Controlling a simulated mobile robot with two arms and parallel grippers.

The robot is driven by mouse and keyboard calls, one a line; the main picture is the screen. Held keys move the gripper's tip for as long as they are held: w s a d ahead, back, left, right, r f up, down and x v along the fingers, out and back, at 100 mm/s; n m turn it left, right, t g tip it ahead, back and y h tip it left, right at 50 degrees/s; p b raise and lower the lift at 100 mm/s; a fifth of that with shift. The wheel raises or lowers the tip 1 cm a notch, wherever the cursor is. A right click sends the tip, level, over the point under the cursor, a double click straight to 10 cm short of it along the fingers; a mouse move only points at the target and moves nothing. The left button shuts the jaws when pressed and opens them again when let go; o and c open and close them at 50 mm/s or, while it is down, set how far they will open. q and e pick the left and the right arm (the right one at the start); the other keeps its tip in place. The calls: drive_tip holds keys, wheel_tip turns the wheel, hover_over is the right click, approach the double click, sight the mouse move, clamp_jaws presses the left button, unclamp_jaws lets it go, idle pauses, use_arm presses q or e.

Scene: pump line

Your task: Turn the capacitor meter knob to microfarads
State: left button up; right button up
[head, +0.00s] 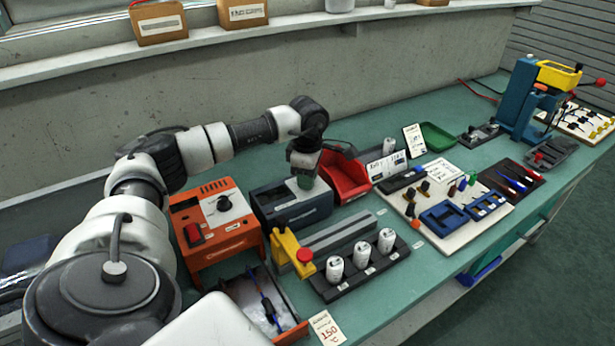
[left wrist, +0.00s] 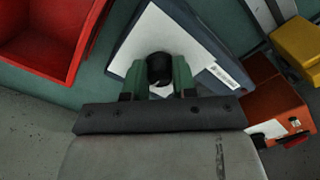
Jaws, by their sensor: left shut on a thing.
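The capacitor meter is most likely the dark blue box (head: 300,214) with a light top panel, near the middle of the bench. Its panel (left wrist: 196,42) also shows in the left wrist view, turned at an angle. My left gripper (head: 304,178) points down onto this panel. In the left wrist view its green fingers are on both sides of a round black knob (left wrist: 160,68) and are shut on it. The scale marks and the knob's pointer cannot be read. In the head view the gripper hides the knob. My right gripper is not seen.
An orange unit (head: 214,222) with a dial stands left of the meter. A red bin (head: 345,175) is close on its right. In front are a yellow clamp (head: 290,250) and a black rack (head: 362,273) with white cylinders. A concrete wall rises behind.

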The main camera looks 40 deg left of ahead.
use_arm(q)
drive_tip(key=shift+r, duration=0.15)
drive_tip(key=o, duration=0.9)
wheel_tip(320, 180, up, 11)
drive_tip(key=shift+f, duration=0.15)
drive_tip(key=shift+f, duration=0.1)
idle(0.4)
